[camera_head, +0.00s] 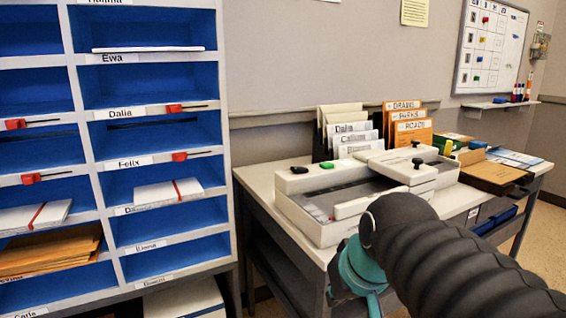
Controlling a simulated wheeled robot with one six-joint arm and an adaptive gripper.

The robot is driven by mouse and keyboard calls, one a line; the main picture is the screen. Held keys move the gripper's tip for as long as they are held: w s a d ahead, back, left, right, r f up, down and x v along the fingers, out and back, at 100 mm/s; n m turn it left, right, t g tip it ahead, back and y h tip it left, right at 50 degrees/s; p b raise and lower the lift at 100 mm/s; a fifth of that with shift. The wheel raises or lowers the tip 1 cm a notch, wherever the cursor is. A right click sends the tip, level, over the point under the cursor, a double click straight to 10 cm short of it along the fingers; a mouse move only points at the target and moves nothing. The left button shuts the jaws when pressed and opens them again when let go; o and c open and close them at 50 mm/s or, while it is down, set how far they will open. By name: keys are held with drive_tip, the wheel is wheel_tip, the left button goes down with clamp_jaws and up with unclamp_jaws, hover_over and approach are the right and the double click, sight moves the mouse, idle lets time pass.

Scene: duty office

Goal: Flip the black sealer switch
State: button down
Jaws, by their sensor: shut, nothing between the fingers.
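A white sealer-like machine (318,236) stands on the near end of the desk, with a dark recessed bed and a pale bar across its front. A black oval knob or switch (299,170) sits on its back left, beside a green one (327,165). Two more black knobs show to the right, one on the raised cover (417,162) and one behind it (416,143). I cannot tell which black piece is the sealer switch, or its position. My dark ribbed arm and teal joint hide the machine's front right.
The desk (262,184) also holds a rack of labelled envelopes (350,139), orange folders (408,128) and a brown box (496,177). A blue pigeonhole shelf (232,170) stands close on the left. A whiteboard (490,45) hangs behind. Floor shows at far right.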

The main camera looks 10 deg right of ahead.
drive_tip(key=w+d+r+n+t+y, duration=0.1)
drive_tip(key=w+d+r+y, duration=0.1)
drive_tip(key=w+r, duration=1.05)
drive_tip(key=w+d+r+n+t+y, duration=0.1)
drive_tip(key=w+d+r+n+y, duration=0.15)
drive_tip(key=w+r, duration=1)
hover_over(300, 170)
drive_tip(key=shift+m+h, duration=0.35)
drive_tip(key=shift+m, duration=0.1)
drive_tip(key=f, duration=0.6)
drive_tip(key=f+b, duration=0.1)
drive_tip(key=f, duration=0.2)
drive_tip(key=shift+s+f, duration=0.3)
drive_tip(key=shift+s, duration=0.05)
drive_tip(key=shift+s+a+f, duration=0.1)
drive_tip(key=shift+f, duration=0.5)
drive_tip(key=shift+s+a+f, duration=0.1)
drive_tip(key=shift+f, duration=0.45)
drive_tip(key=shift+a+f, duration=0.1)
drive_tip(key=shift+f, duration=0.5)
drive_tip(key=shift+b, duration=0.3)
